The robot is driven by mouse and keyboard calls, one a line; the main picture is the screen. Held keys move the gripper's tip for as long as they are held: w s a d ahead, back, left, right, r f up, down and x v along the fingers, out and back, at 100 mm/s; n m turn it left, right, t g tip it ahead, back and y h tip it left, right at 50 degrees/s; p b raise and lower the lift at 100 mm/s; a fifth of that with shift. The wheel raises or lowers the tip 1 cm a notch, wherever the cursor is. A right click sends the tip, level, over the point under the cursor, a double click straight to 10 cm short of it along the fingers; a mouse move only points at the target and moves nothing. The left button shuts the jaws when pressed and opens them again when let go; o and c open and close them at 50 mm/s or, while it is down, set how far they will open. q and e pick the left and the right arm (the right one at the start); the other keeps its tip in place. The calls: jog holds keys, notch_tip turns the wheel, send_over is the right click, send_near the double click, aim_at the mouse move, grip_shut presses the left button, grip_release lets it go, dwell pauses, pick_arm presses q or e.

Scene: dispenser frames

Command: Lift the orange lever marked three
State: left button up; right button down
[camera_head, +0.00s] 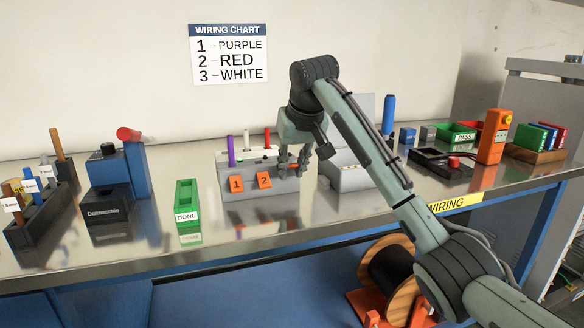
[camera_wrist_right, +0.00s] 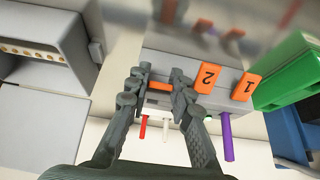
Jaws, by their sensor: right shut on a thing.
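A grey terminal block (camera_head: 262,193) on the bench has orange levers marked 1 (camera_head: 236,184) and 2 (camera_head: 264,180). A purple wire (camera_head: 231,152), a white wire (camera_head: 246,142) and a red wire (camera_head: 267,138) stand up from it. My right gripper (camera_head: 290,166) is at the block's right end. In the right wrist view it is shut on a third orange lever (camera_wrist_right: 159,86), beside lever 2 (camera_wrist_right: 207,78). Only a narrow strip of this lever shows between the fingers, and its number is hidden. My left gripper is out of view.
A green DONE block (camera_head: 188,203) stands left of the terminal block. A grey open box (camera_head: 345,178) stands close on the right, behind my arm. A blue device with a red knob (camera_head: 130,160) is further left. A wiring chart (camera_head: 229,56) hangs on the wall.

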jog(key=c, duration=1.3)
grip_release()
jog(key=shift+r, duration=0.1)
jog(key=shift+v, duration=5.9)
